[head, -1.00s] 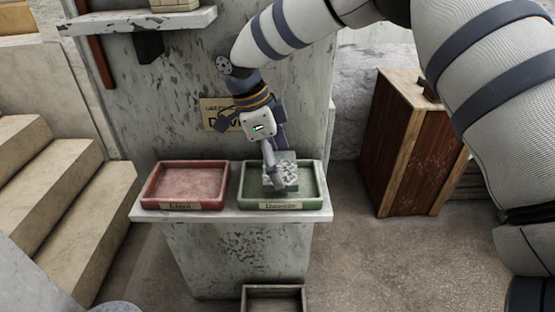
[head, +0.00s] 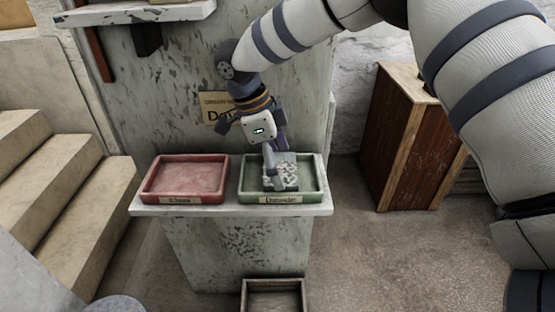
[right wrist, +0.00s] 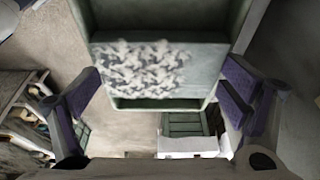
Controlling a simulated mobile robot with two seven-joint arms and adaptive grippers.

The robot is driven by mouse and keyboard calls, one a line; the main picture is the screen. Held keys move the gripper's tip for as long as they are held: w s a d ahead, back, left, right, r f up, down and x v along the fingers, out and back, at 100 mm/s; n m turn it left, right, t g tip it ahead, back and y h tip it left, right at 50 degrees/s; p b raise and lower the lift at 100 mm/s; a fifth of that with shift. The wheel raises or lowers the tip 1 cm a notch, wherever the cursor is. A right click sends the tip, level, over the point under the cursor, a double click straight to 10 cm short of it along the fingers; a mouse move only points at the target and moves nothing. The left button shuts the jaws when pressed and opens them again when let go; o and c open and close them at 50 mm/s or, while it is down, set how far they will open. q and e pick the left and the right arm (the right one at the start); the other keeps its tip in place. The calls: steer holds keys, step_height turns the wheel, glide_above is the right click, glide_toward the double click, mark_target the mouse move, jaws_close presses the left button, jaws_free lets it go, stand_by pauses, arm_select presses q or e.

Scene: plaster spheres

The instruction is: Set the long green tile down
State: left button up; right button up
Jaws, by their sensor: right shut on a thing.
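My right gripper (head: 270,168) reaches down over the green tray (head: 323,183) on the pale ledge. It is shut on the long green tile (head: 287,178), a grey-green slab with a white mottled patch. In the right wrist view the tile (right wrist: 208,68) spans between the two purple-padded fingers of the gripper (right wrist: 160,84), with the green tray's walls (right wrist: 237,24) around and beyond it. The tile is over or inside the tray; I cannot tell whether it touches the tray floor. My left gripper is not in view.
A red tray (head: 187,176) stands empty to the left on the same ledge (head: 233,210). A wooden box (head: 274,296) is on the floor below. Stone steps (head: 62,190) are at the left, a wooden cabinet (head: 405,150) at the right. A wall shelf (head: 135,14) is above.

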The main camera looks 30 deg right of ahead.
steer(key=shift+f, duration=0.15)
steer(key=o, duration=1.3)
steer(key=shift+r+p, duration=0.35)
steer(key=shift+r, duration=1.6)
